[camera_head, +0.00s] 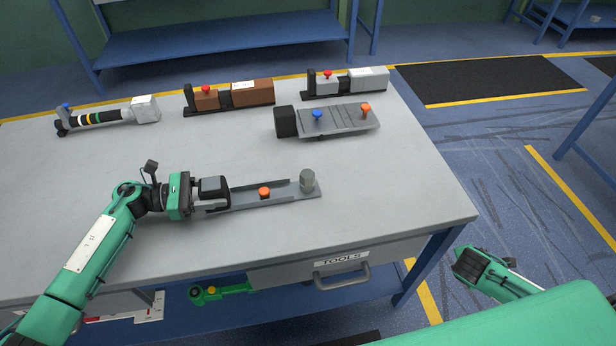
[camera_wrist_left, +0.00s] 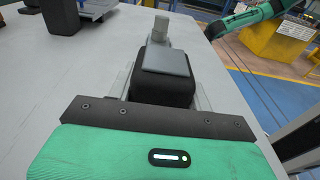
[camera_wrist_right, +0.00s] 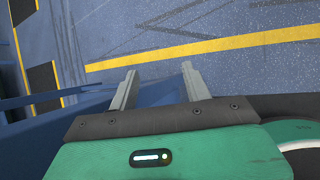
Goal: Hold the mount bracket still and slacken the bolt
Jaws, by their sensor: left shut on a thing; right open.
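The mount bracket (camera_head: 285,197), a long grey channel-shaped plate, lies on the table near its front. It has a black block (camera_head: 214,187) at its left end, an orange-headed bolt (camera_head: 264,192) near the middle and an upright grey cylinder (camera_head: 307,180) at its right end. My left gripper (camera_head: 208,196) is shut on the black block, which also fills the space between the fingers in the left wrist view (camera_wrist_left: 164,80). There, the block hides the orange bolt. My right gripper (camera_wrist_right: 160,78) is open and empty, beyond the table's right edge, over the floor.
Behind stand a grey plate (camera_head: 345,121) with blue and orange knobs, two red-knobbed units (camera_head: 232,95) (camera_head: 345,83) and a striped rod tool (camera_head: 100,117). A TOOLS drawer (camera_head: 345,267) is under the tabletop. The table's front right (camera_head: 400,195) is clear.

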